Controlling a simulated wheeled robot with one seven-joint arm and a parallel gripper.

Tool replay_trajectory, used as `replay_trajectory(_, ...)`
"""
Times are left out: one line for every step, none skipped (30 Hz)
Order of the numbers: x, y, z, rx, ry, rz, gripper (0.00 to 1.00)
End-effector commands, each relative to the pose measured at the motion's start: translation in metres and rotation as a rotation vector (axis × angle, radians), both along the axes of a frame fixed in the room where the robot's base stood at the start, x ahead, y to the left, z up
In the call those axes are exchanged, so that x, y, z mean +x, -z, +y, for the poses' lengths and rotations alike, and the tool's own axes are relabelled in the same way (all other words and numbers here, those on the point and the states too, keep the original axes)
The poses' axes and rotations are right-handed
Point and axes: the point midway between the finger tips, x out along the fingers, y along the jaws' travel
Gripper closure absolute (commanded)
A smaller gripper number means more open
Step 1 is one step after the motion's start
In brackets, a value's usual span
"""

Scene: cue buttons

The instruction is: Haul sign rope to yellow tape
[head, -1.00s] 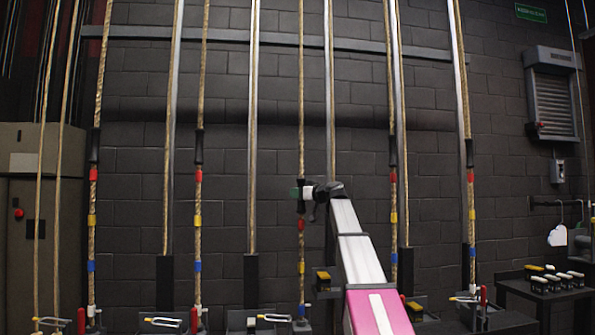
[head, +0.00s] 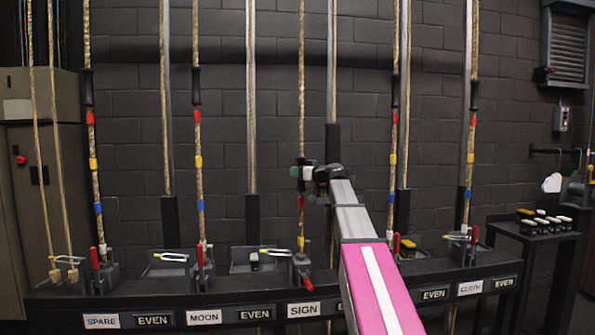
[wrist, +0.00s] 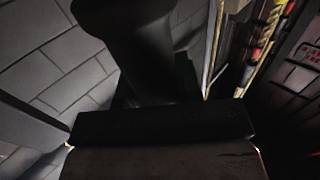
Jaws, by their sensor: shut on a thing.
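The sign rope (head: 301,110) hangs in the middle of the head view, above the SIGN label (head: 303,309). My gripper (head: 305,173) is shut on the rope's black grip, above its red tape (head: 300,202). The yellow tape (head: 300,243) shows just above the rope lock. The blue tape is not visible on this rope. The sign lock's red handle (head: 306,282) points down, while neighbouring handles stand up. In the wrist view, a dark rounded shape (wrist: 125,40), apparently the grip, fills the upper middle.
Similar taped ropes hang on both sides, including the moon rope (head: 198,138). A labelled rail (head: 254,314) runs below the locks. A dark side table (head: 535,236) with several small blocks stands at right. A cabinet (head: 45,215) is at left.

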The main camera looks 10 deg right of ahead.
Motion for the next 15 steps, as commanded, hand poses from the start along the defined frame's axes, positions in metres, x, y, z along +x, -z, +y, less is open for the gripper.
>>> replay_trajectory(-0.0010, 0.0000, 0.0000, 0.000, -0.001, -0.001, 1.00)
replay_trajectory(-0.0009, 0.0000, 0.0001, 0.000, -0.001, -0.001, 1.00)
replay_trajectory(-0.0009, -0.0001, 0.0001, 0.000, -0.001, -0.001, 1.00)
replay_trajectory(-0.0009, -0.0002, 0.0001, 0.000, -0.001, -0.001, 1.00)
replay_trajectory(-0.0009, -0.0002, 0.0001, 0.001, -0.001, -0.001, 0.62)
replay_trajectory(-0.0008, -0.0003, 0.0000, 0.001, -0.001, -0.001, 0.49)
replay_trajectory(-0.0008, -0.0003, 0.0001, 0.001, -0.001, -0.001, 0.43)
replay_trajectory(-0.0007, -0.0003, 0.0000, 0.001, 0.000, -0.001, 0.43)
replay_trajectory(-0.0006, -0.0004, 0.0000, 0.001, 0.000, -0.001, 0.43)
replay_trajectory(-0.0005, -0.0004, 0.0001, 0.001, 0.000, -0.001, 0.43)
replay_trajectory(-0.0005, -0.0004, 0.0001, 0.001, 0.000, -0.001, 0.43)
replay_trajectory(-0.0004, -0.0004, 0.0000, 0.001, 0.000, -0.001, 0.43)
replay_trajectory(-0.0003, -0.0005, 0.0000, 0.001, 0.000, -0.001, 0.43)
replay_trajectory(-0.0003, -0.0005, 0.0000, 0.001, 0.000, -0.001, 0.43)
replay_trajectory(-0.0006, -0.0005, -0.0004, 0.001, 0.000, -0.001, 0.43)
